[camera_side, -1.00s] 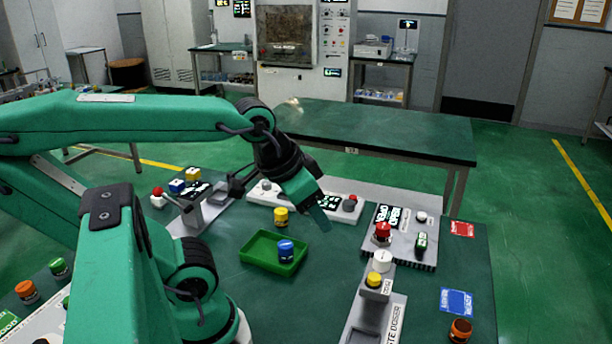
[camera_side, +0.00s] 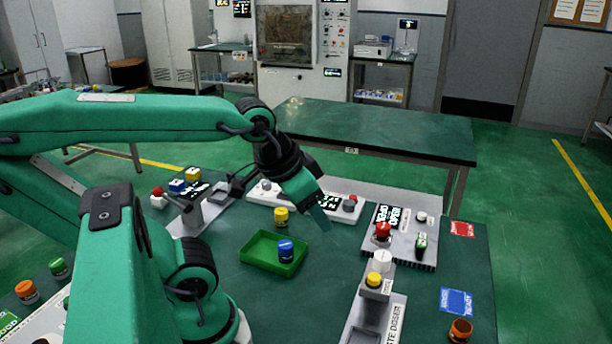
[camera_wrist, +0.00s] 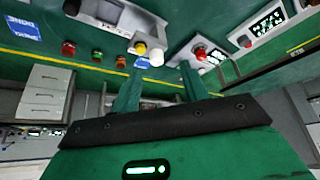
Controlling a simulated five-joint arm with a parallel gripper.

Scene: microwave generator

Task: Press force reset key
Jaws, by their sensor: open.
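My gripper (camera_side: 319,212) hangs tilted down above the bench, between the green tray and the right-hand panel. In the wrist view its two green fingers (camera_wrist: 161,72) are apart with nothing held between them. No key label reading force reset is legible. The right-hand panel (camera_side: 397,251) carries a red button (camera_side: 383,231), a green-and-black switch (camera_side: 420,243) and a small white knob (camera_side: 421,217). A white back panel (camera_side: 305,205) carries a grey knob (camera_side: 349,205) and a white knob (camera_side: 265,185). In the wrist view a red button (camera_wrist: 200,53) lies beyond the right finger, apart from it.
A green tray (camera_side: 252,263) holds a blue jar (camera_side: 286,251); a yellow jar (camera_side: 281,217) stands behind it. A doser stand (camera_side: 383,310) with a yellow cap is at front right. An orange jar (camera_side: 460,330) and a blue card (camera_side: 457,301) lie farther right.

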